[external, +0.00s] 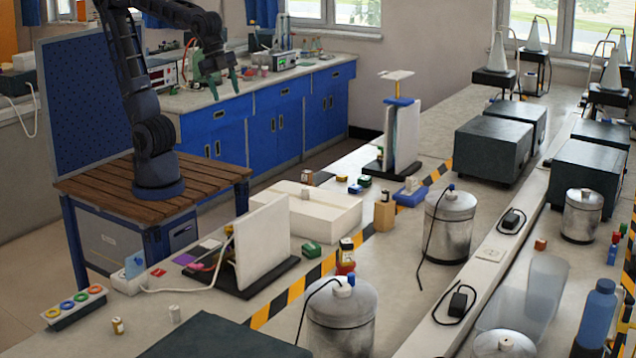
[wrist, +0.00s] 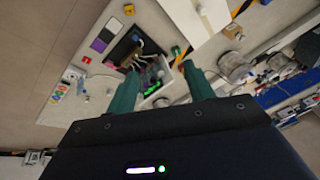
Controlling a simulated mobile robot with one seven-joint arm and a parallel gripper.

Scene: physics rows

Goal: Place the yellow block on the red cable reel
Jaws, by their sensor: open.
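My gripper (external: 224,92) is open and empty, raised high over the floor between the wooden table and the blue cabinets. Its two green fingers stand apart in the wrist view (wrist: 159,70). A small red round thing (external: 345,268), perhaps the cable reel, is on the bench beside the striped tape, with a small yellowish, dark-topped item (external: 346,244) at it; I cannot tell whether that rests on it or stands behind. A tan-yellow upright block (external: 384,216) stands further back, near the white box. Which one is the yellow block is unclear. My gripper is far from these.
A white box (external: 300,212), an upright white panel on a dark base (external: 262,245) and metal canisters (external: 449,222) with black cables crowd the bench. Dark boxes (external: 492,150) stand further back. A strip of bench near the front left is fairly clear.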

